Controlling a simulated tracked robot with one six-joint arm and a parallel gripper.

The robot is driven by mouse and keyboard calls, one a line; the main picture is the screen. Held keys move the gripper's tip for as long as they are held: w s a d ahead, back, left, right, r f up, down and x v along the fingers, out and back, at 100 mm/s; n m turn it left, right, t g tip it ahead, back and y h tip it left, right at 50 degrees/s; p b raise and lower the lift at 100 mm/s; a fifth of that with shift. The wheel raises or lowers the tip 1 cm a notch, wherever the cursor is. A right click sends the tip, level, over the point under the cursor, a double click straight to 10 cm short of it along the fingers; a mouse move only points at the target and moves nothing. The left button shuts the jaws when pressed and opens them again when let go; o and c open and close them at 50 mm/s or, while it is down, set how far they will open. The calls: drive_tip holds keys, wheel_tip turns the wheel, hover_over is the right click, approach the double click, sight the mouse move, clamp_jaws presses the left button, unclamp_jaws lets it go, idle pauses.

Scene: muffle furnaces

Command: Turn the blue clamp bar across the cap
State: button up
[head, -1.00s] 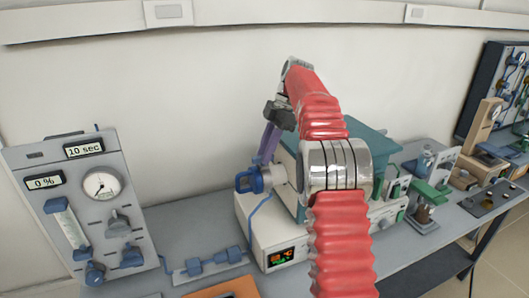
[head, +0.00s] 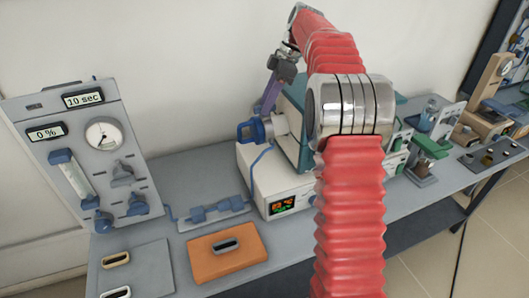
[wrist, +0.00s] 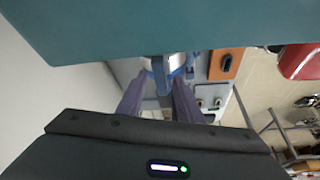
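The blue clamp bar and cap assembly (head: 252,131) sits on a short silver neck (head: 281,124) at the left side of the teal-and-white furnace. In the head view I cannot clearly separate the bar from the cap. My gripper's purple fingers (head: 266,106) point down at the assembly from above. In the wrist view my gripper (wrist: 162,76) has its two fingers spread, with the blue bar (wrist: 158,78) between or just beyond their tips. Contact cannot be told. My red arm hides part of the furnace.
The furnace (head: 258,176) has a lit display below the neck. A gauge panel (head: 92,165) stands at the left. An orange block (head: 205,263) with a dark handle lies on the grey bench. More apparatus fills the right.

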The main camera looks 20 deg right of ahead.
drive_tip(key=m+t, duration=0.1)
drive_tip(key=m, duration=0.2)
drive_tip(key=m+t+h, duration=0.1)
drive_tip(key=m, duration=0.3)
drive_tip(key=shift+s+a+h, duration=0.15)
drive_tip(key=shift+s+h, duration=0.05)
drive_tip(key=shift+h, duration=0.1)
drive_tip(key=shift+a+m+t+h, duration=0.1)
drive_tip(key=shift+m+t+h, duration=0.5)
drive_tip(key=shift+m, duration=1.4)
drive_tip(key=shift+a+m+h, duration=0.1)
drive_tip(key=shift+m+h, duration=0.7)
drive_tip(key=shift+m, duration=1)
drive_tip(key=v, duration=1.4)
drive_tip(key=s+a+f, duration=0.4)
drive_tip(key=s+a, duration=0.1)
drive_tip(key=s, duration=0.6)
drive_tip(key=s+a+f, duration=0.4)
drive_tip(key=s+a, duration=0.2)
drive_tip(key=s, duration=0.5)
drive_tip(key=shift+t, duration=0.3)
drive_tip(key=shift+a+f, duration=0.1)
drive_tip(key=shift+a, duration=0.05)
drive_tip(key=s+a+f, duration=0.2)
drive_tip(key=s+f, duration=0.6)
drive_tip(key=s, duration=0.1)
drive_tip(key=shift+a, duration=0.15)
